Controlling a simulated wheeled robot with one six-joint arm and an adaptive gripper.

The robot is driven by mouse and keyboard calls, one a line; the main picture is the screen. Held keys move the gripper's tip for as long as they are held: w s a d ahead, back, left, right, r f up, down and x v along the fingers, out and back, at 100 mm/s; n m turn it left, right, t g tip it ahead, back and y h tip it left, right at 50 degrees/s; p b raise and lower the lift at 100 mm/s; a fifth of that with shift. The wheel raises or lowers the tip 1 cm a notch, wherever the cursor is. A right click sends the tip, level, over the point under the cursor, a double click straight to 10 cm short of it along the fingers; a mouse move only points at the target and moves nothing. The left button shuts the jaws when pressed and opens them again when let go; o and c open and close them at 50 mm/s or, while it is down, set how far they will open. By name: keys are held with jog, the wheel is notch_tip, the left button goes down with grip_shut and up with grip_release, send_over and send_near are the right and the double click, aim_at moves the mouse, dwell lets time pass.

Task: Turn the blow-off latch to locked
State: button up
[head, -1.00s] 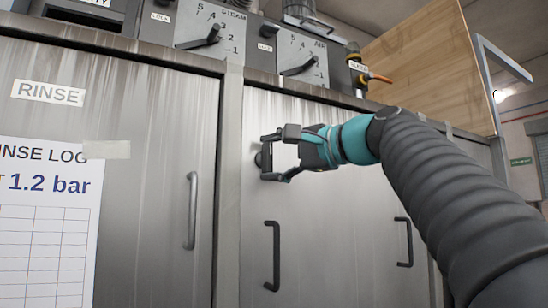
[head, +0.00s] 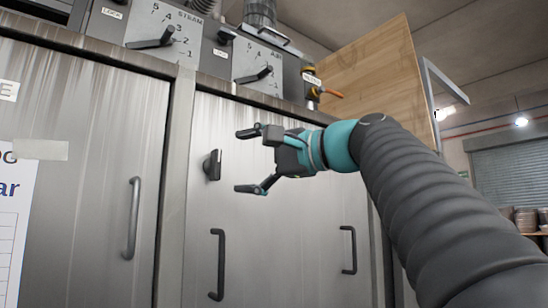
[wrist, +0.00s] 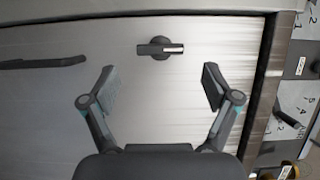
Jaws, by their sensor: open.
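The latch is a dark turn knob (head: 212,165) on the face of a steel cabinet door; no label for it is readable. Its bar stands upright in the head view. The knob also shows in the wrist view (wrist: 158,48), at the top centre, with its bar lying across the picture and a white line toward the right end. My gripper (head: 242,160) is open and empty, just right of the knob in the head view and apart from it. In the wrist view my spread fingertips (wrist: 160,76) are below the knob, one on each side.
A black door handle (head: 217,265) is below the knob, with another (head: 348,250) to its right. Above the door are the steam dial (head: 155,38), the air dial (head: 258,66) and an orange-handled valve (head: 325,92). A wooden panel (head: 365,75) stands at the upper right.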

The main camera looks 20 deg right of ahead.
jog(key=v, duration=0.6)
jog(key=shift+s+d+r, duration=0.1)
jog(key=shift+s+d, duration=0.05)
dwell(0.5)
